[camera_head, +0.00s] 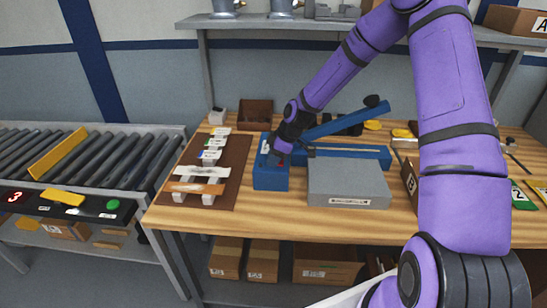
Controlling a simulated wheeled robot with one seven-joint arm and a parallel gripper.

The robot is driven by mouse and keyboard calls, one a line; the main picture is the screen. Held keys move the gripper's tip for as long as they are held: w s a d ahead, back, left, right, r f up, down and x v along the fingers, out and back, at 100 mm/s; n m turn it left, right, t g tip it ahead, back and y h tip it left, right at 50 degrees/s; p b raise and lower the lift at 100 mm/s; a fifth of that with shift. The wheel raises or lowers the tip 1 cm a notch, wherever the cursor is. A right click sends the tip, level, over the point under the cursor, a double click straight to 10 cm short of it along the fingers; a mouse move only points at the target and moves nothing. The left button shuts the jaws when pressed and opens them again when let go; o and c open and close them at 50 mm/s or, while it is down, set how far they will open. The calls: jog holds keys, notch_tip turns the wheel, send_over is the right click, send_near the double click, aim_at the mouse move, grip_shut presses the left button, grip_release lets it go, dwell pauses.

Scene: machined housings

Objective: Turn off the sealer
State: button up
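The blue sealer (270,182) stands on the wooden bench near the middle, with its long base running to the right behind a grey box. Its blue lever arm (345,121) is raised at a slant, with a black knob at its upper right end. My gripper (277,157) is low over the left block of the sealer, pointing down at its top face. A small patch of red shows beside the fingertips. The fingers are dark and small here, so I cannot tell whether they are open or touching. They hide part of the top face.
A grey box (346,183) stands close to the right of the sealer's left block. A brown mat (233,185) with several pouches on stands lies to the left. An open brown bin (256,113) is behind. A roller conveyor (80,158) stands further left.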

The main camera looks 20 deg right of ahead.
jog(key=o, duration=0.3)
jog(key=shift+o, duration=0.2)
jog(key=shift+r, duration=0.1)
jog(key=v, duration=1)
jog(key=shift+r, duration=0.3)
jog(key=shift+d, duration=0.1)
